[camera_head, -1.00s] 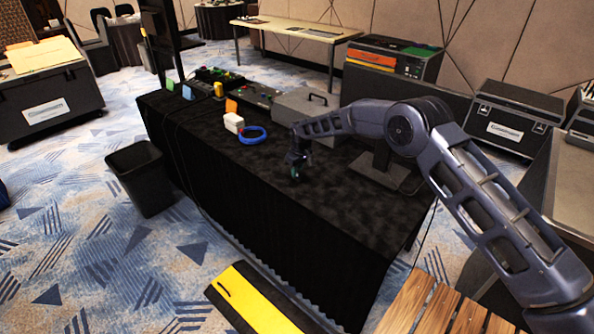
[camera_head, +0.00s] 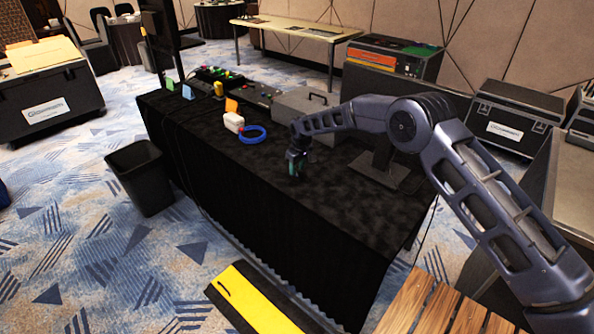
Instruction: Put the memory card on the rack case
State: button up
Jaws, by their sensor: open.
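My gripper (camera_head: 296,174) is open and points down, just over or at the black-draped table (camera_head: 345,215). A small green-teal patch (camera_head: 299,161) shows at the gripper. I cannot tell whether it is a memory card or part of the gripper. No memory card is clearly recognisable elsewhere. A black case with orange and red panels (camera_head: 385,62) at the back looks like the rack case, with green and dark items on its top. It is well beyond the gripper.
A blue ring (camera_head: 252,134), white box (camera_head: 234,122), orange card (camera_head: 231,106) and grey case (camera_head: 303,108) are on the table. A dark stand (camera_head: 388,172) is right of the gripper. A black bin (camera_head: 141,178) stands left. Other black cases stand right (camera_head: 512,118) and left (camera_head: 50,100).

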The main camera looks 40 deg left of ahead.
aim_at(300, 170)
notch_tip(300, 170, up, 9)
jog(key=d, duration=0.1)
jog(key=shift+d, duration=0.2)
jog(key=shift+w+r, duration=0.1)
